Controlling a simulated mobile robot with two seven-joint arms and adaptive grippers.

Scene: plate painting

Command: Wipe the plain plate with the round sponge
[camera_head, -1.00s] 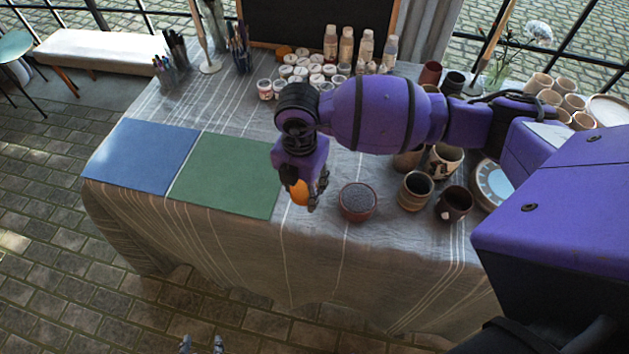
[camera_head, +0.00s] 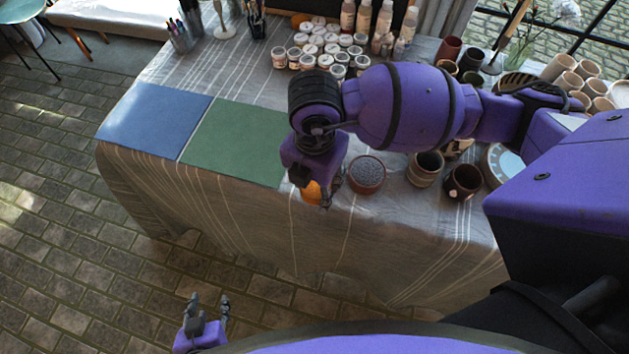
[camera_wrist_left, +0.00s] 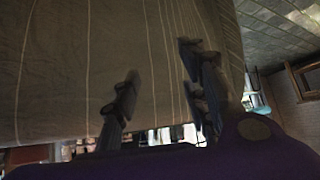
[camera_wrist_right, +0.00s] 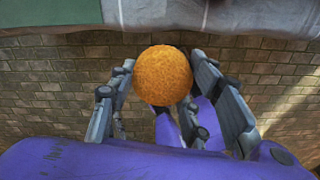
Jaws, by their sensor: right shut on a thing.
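The round orange sponge (camera_head: 311,192) is between the fingers of my right gripper (camera_head: 322,193), near the table's front edge. In the right wrist view the sponge (camera_wrist_right: 163,76) is held in the shut fingers above brick floor. My left gripper (camera_head: 207,310) is open and empty, low in front of the table. Its spread fingers (camera_wrist_left: 160,95) also show in the left wrist view, before the hanging cloth. A plate with a pale blue middle (camera_head: 497,165) lies at the right, partly hidden by my right arm. I cannot tell whether it is the plain plate.
A blue mat (camera_head: 155,120) and a green mat (camera_head: 235,143) lie bare at the table's left front. A dark-topped bowl (camera_head: 367,175) and mugs (camera_head: 425,168) stand right of the sponge. Paint jars (camera_head: 318,48) and bottles fill the back.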

